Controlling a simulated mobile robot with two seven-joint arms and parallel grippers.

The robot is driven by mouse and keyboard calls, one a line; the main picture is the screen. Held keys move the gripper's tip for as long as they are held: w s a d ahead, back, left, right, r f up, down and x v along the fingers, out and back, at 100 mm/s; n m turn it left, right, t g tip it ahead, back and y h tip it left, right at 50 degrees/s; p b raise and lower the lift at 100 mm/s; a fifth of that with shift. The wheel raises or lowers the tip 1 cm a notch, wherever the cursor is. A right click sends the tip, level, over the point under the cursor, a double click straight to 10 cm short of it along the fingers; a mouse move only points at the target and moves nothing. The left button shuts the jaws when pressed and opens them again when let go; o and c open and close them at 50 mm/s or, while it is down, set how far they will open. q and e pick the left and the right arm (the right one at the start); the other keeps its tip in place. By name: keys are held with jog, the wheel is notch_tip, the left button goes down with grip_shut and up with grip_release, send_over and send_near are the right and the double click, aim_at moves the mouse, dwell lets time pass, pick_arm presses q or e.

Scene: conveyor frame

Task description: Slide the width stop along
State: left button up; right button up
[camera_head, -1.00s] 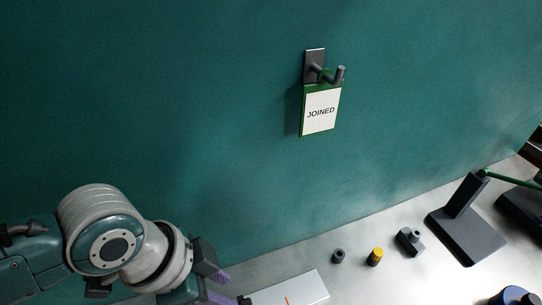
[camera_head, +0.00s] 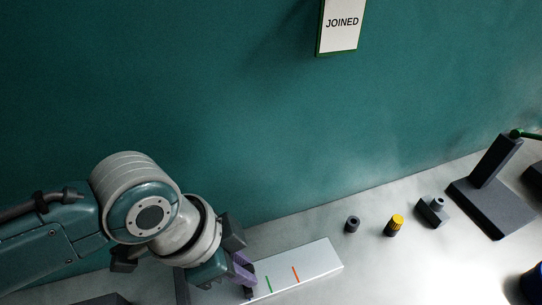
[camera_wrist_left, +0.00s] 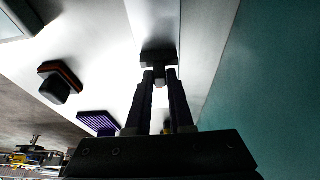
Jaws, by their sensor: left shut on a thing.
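My left gripper (camera_head: 246,280) reaches down at the near left end of a pale flat plate (camera_head: 322,260). The plate bears a green line (camera_head: 269,284) and an orange line (camera_head: 296,274). In the left wrist view the gripper (camera_wrist_left: 160,78) is shut on a small knob of the dark width stop (camera_wrist_left: 158,57), which sits across the pale strip. In the head view the stop is mostly hidden by the fingers, left of the green line. My right gripper is in neither view.
A dark ring (camera_head: 352,225), a yellow-topped knob (camera_head: 395,226), a dark block (camera_head: 433,212) and a dark stand (camera_head: 490,205) stand along the bench to the right. A sign reading JOINED (camera_head: 341,25) hangs on the green wall.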

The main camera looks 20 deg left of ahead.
pick_arm(q)
grip_shut()
jog(key=shift+w+d, duration=0.15)
jog(key=shift+w+d+f+b, duration=0.1)
jog(key=shift+w+d+b, duration=0.45)
jog(key=shift+d, duration=0.35)
jog(key=shift+w+d+b, duration=0.4)
jog(key=shift+w+d, duration=0.2)
jog(key=shift+d, duration=0.25)
jog(key=shift+w+d+b, duration=0.5)
jog(key=shift+d, duration=0.25)
jog(key=shift+w+d+b, duration=0.45)
jog(key=shift+w+d, duration=0.05)
jog(key=shift+d, duration=0.25)
jog(key=o, duration=0.8)
grip_release()
